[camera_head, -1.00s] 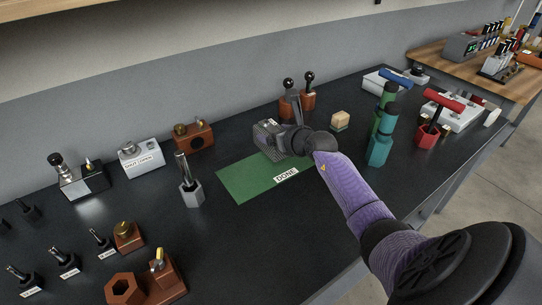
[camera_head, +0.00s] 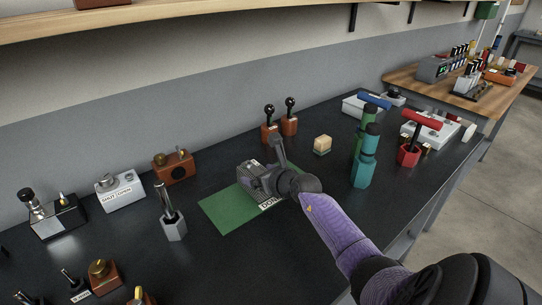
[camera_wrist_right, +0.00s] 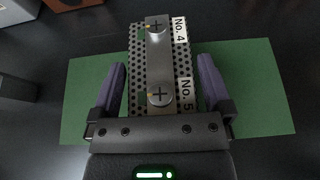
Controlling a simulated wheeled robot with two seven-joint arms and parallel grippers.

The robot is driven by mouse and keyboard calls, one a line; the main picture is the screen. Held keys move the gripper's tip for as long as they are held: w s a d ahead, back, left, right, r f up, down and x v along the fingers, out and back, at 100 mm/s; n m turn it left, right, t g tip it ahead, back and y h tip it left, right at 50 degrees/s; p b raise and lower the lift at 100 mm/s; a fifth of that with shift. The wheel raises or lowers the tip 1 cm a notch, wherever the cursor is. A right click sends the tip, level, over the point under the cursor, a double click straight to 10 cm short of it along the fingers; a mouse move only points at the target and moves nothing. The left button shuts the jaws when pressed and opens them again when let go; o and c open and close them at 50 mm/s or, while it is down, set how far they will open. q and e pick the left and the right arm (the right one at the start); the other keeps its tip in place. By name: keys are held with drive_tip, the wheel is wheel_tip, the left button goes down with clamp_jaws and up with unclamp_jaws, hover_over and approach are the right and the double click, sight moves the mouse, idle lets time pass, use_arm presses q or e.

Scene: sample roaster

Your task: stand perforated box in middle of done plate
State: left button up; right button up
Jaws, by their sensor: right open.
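The perforated box (camera_head: 252,179) is grey with holes in its sides. In the right wrist view its top (camera_wrist_right: 160,65) carries two screws and labels "No. 4" and "No. 5". It is at the back right part of the green done plate (camera_head: 228,212); in the right wrist view its far end reaches past the plate's (camera_wrist_right: 265,90) far edge. My right gripper (camera_head: 268,182) is at the box. In the right wrist view its jaws (camera_wrist_right: 161,90) are open, one on each side of the box, with a gap on both sides. My left gripper is not in view.
A grey hexagonal holder with a tool (camera_head: 173,226) stands left of the plate. The bench in front of the plate is clear.

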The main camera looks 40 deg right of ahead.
drive_tip(key=p+v, duration=0.1)
drive_tip(key=v, duration=0.1)
drive_tip(key=p+v, duration=0.1)
drive_tip(key=v, duration=0.1)
drive_tip(key=p+v, duration=0.1)
drive_tip(key=v, duration=0.1)
drive_tip(key=shift+r, duration=0.35)
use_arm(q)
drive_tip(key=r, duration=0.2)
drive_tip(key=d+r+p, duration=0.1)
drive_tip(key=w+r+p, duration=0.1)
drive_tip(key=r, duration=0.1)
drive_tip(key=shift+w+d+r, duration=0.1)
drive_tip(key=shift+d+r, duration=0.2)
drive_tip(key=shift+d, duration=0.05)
use_arm(e)
drive_tip(key=v, duration=0.5)
drive_tip(key=shift+f, duration=0.2)
